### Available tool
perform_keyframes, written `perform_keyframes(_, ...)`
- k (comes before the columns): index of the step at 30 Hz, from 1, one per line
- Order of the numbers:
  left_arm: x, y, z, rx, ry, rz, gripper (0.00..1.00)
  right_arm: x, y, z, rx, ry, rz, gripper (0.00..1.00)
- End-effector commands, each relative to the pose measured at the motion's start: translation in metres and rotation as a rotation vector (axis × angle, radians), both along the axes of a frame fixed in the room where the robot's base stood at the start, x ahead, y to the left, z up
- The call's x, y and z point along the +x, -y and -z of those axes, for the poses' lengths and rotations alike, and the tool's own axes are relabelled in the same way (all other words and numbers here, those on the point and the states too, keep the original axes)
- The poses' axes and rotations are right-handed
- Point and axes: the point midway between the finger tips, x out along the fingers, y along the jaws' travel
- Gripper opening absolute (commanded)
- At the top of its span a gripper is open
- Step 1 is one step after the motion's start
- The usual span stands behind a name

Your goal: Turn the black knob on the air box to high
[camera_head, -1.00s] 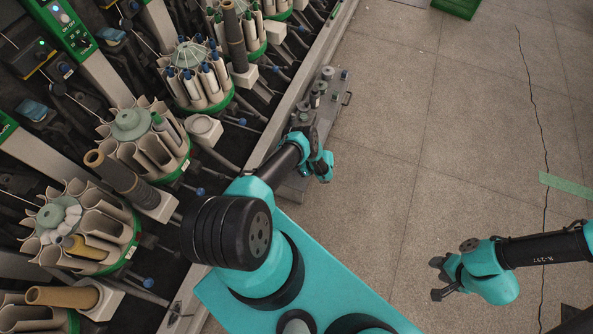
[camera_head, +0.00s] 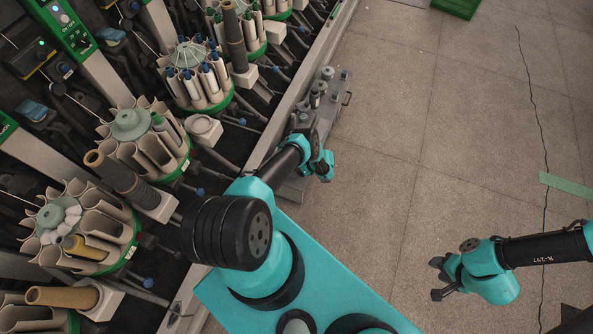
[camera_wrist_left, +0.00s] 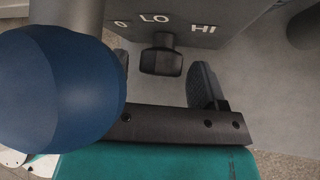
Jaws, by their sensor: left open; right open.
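The black knob (camera_wrist_left: 161,61) sticks out of the grey air box (camera_wrist_left: 190,14) at the top of the left wrist view. White marks 0, LO and HI are on the box face around it, with LO nearest. My left gripper (camera_wrist_left: 163,68) is open, its dark fingers on either side of the knob with gaps showing. I cannot tell the knob's exact setting. In the head view my left arm (camera_head: 287,160) reaches toward the rail beside the machine, and its fingertips are not clear. My right gripper (camera_head: 438,279) is open and empty above the floor.
A large blue ball (camera_wrist_left: 62,90) on a grey rod is close to the left finger in the left wrist view. The winder with its bobbin carousels (camera_head: 140,140) fills the left of the head view. Open tiled floor (camera_head: 400,130) lies to the right.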

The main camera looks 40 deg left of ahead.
Motion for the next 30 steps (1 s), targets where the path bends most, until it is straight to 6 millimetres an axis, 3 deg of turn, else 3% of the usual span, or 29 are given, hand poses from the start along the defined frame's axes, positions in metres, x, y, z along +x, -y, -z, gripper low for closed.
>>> perform_keyframes(11,0.012,0.012,-0.015,0.000,0.001,0.003,0.65,0.000,0.000,0.000,0.000,0.000,0.000,0.43)
perform_keyframes(30,0.069,0.082,-0.094,0.000,0.001,0.003,0.65,0.000,0.000,0.000,0.000,0.000,0.000,0.43)
